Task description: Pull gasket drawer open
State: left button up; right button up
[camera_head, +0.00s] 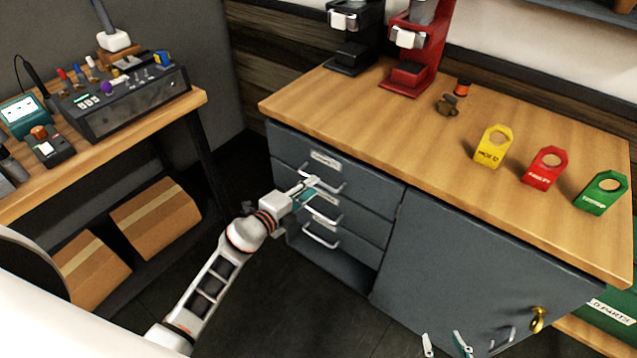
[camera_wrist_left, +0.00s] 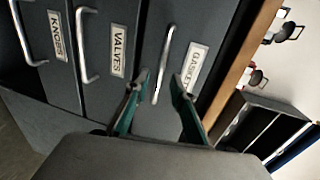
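The gasket drawer (camera_head: 368,187) is the top one of the grey cabinet's drawer stack and looks closed. In the left wrist view its front (camera_wrist_left: 205,40) carries a label starting "GASKET" and a silver bar handle (camera_wrist_left: 166,50). My left gripper (camera_head: 312,187) is at this handle. In the left wrist view its two teal fingers (camera_wrist_left: 160,78) are apart, one on each side of the handle's near part; I cannot tell whether they touch it. My right gripper (camera_head: 446,346) is at the bottom edge of the head view, fingers apart and empty, low before the cabinet door.
Below are the valves drawer (camera_wrist_left: 118,50) and knobs drawer (camera_wrist_left: 55,35), both closed. The wooden counter (camera_head: 400,130) overhangs the drawers. Yellow, red and green tags (camera_head: 545,167) stand on it. A workbench (camera_head: 120,135) with cardboard boxes (camera_head: 155,217) is at left. The floor before the drawers is clear.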

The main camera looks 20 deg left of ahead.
pick_arm(q)
jog(key=shift+b+x, duration=0.55)
jog(key=shift+x, duration=1.7)
pick_arm(e)
jog(key=shift+s+f, duration=0.25)
jog(key=shift+f, duration=0.85)
jog(key=shift+r, duration=0.1)
pick_arm(q)
grip_shut()
pick_arm(e)
jog(key=shift+w+r, duration=0.15)
